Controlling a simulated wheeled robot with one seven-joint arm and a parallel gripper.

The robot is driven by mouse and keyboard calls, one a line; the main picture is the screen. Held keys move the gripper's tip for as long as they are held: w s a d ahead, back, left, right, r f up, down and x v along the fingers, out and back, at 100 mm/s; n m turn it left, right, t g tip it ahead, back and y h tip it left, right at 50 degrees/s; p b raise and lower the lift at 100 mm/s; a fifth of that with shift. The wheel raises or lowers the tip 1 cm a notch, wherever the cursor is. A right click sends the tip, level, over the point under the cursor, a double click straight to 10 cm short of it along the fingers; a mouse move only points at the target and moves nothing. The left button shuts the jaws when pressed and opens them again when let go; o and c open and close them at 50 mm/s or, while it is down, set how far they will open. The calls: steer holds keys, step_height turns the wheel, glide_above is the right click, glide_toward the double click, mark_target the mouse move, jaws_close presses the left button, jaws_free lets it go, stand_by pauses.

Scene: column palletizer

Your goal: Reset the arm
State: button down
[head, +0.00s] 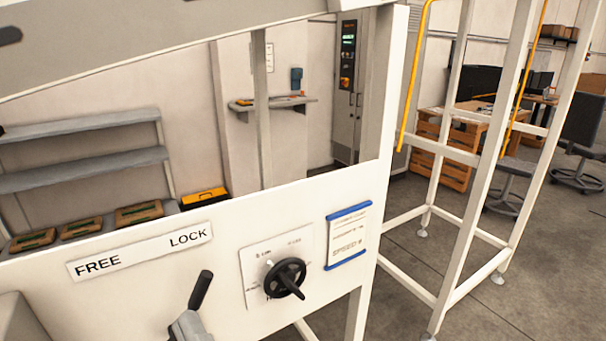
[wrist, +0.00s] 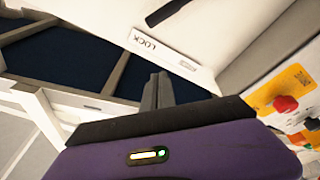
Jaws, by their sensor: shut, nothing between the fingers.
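In the wrist view, my gripper (wrist: 158,92) points toward the white machine panel, with its two dark fingers together and nothing visible between them. The purple wrist body fills the lower part of that view. In the head view, a black-handled lever (head: 201,290) on a grey mount stands in front of the panel, below the FREE/LOCK label (head: 140,252). The handle tilts up to the right. The label also shows upside down in the wrist view (wrist: 165,48). The fingers are apart from the label. I cannot make out my gripper in the head view.
A black hand knob (head: 285,278) and a blue-edged sign (head: 348,236) are on the white panel (head: 225,275). A white frame (head: 470,280) stands to the right. The wrist view shows a red button (wrist: 286,104) on a yellow plate at right. Open floor (head: 550,270) lies far right.

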steer(key=s+d+f+m+t+h, duration=0.1)
steer(key=d+f+m+h, duration=0.1)
steer(key=d+f+m, duration=0.3)
steer(key=s+d+f+m+t+h, duration=0.2)
steer(key=d+m, duration=0.1)
steer(key=d, duration=0.4)
steer(key=s+d+f+m+g+h, duration=0.2)
steer(key=s+d+f+m+h, duration=0.2)
steer(key=s+d, duration=0.6)
steer(key=s+d+f+m+g+h, duration=0.2)
steer(key=s+d+f+m+h, duration=0.2)
steer(key=s+d+f, duration=0.5)
steer(key=shift+s+d+f+m+h, duration=0.25)
steer(key=shift+s+d+h, duration=0.35)
steer(key=shift+s+d, duration=0.35)
steer(key=shift+w, duration=0.15)
